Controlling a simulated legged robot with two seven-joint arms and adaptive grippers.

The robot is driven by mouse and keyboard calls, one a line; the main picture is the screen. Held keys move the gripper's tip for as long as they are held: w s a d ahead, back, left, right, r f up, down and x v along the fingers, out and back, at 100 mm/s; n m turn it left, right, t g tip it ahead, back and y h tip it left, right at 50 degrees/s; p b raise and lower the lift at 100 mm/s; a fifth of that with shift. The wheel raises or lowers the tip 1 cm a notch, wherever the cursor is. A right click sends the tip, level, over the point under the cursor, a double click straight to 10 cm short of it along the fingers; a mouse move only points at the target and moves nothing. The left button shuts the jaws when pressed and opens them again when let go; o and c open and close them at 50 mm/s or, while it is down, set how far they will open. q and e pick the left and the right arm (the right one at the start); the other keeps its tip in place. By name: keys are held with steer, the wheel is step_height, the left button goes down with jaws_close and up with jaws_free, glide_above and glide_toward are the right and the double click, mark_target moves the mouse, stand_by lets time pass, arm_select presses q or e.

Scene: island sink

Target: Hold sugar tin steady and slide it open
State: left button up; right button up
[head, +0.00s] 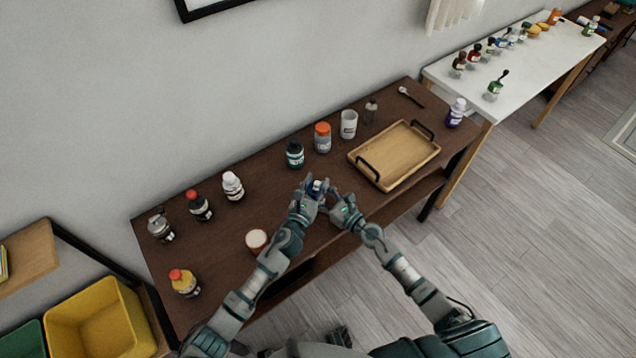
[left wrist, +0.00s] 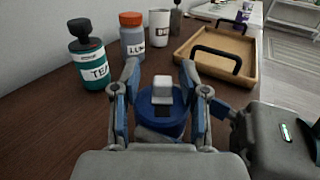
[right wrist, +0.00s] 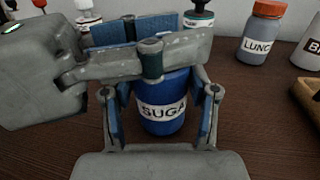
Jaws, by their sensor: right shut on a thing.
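The sugar tin is blue with a white label reading "SUGA" (right wrist: 162,116). It stands upright on the dark table, and its blue top with a grey block-like knob shows in the left wrist view (left wrist: 162,90). My right gripper (right wrist: 160,112) is shut on the tin's body, one finger on each side. My left gripper (left wrist: 160,72) is over the tin's top, its fingers spread on both sides of the knob with gaps showing. In the head view both hands meet at the tin (head: 317,186) and hide most of it.
Behind stand a teal TEA bottle (head: 295,154), an orange-capped bottle (head: 323,137) and a white cup (head: 348,124). A wooden tray (head: 365,151) with black handles lies to the right. A white-topped jar (head: 257,241) stands left, near my left forearm. Several bottles are farther left.

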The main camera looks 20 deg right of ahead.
arm_select(q)
steer(key=shift+s, duration=0.1)
steer(key=shift+s+a, duration=0.15)
steer(key=shift+s, duration=0.1)
steer(key=v, duration=1.1)
steer(key=shift+a, duration=0.3)
steer(key=shift+d+f, duration=0.1)
steer(key=shift+d, duration=0.05)
arm_select(e)
steer(key=shift+d, duration=0.2)
steer(key=o, duration=1.3)
steer(key=shift+a, duration=0.15)
